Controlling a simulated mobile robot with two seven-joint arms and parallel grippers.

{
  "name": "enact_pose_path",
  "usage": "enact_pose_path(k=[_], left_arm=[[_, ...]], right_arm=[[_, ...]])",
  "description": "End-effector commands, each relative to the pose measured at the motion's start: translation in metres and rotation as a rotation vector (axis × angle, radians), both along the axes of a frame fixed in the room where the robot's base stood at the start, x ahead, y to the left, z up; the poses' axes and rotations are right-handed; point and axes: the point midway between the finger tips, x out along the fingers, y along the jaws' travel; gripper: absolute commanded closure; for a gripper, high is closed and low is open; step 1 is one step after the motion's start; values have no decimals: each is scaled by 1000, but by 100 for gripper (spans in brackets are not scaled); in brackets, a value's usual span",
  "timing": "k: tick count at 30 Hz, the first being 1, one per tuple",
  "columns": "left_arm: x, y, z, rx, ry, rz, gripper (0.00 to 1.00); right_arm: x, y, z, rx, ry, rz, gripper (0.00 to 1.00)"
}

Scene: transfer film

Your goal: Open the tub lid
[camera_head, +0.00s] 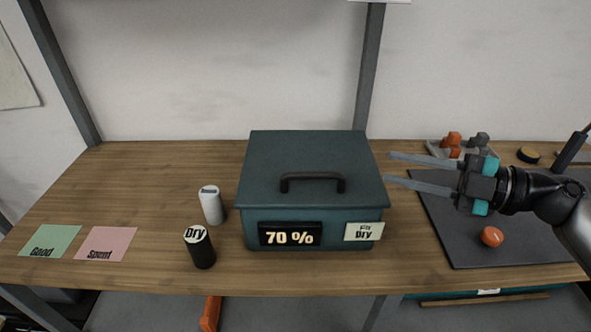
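The tub (345,216) is a dark teal box in the middle of the table. Its flat lid (315,150) is on and looks closed, with a dark bar handle (312,177) on top. The tub's front carries a "70 %" display (290,234) and a white "DRY" tag (363,232). My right gripper (388,168) comes in from the right, its two grey fingers spread apart and pointing left. Its fingertips are by the lid's right edge; I cannot tell whether they touch it. Nothing shows between the fingers. My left gripper is out of view.
A white canister (211,206) and a black "Dry" canister (199,248) stand left of the tub. Green "Good" (51,241) and pink "Spent" (106,244) cards lie at left. A dark mat (465,250) at right holds an orange round item (492,237). A grey tray (437,149) sits behind.

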Motion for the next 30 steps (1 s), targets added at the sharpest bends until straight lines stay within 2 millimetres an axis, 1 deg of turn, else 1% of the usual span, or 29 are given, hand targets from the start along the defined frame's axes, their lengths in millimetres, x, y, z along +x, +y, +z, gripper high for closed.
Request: enact_pose_path(k=[3, 6, 8, 11, 14, 24, 30], left_arm=[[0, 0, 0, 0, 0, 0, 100], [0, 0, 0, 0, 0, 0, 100], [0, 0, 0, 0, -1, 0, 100], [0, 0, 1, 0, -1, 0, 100], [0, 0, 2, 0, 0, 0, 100], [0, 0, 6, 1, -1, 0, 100], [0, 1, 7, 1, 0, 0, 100]], right_arm=[[-7, -10, -7, -89, 35, 59, 70], [-11, -14, -11, -124, 55, 84, 70], [-12, -13, -12, -131, 60, 90, 70], [-9, -5, -14, -132, 59, 93, 70], [-5, 10, -16, -129, 57, 94, 70], [18, 77, -31, -126, 58, 94, 70], [29, 109, -39, -128, 57, 93, 70]])
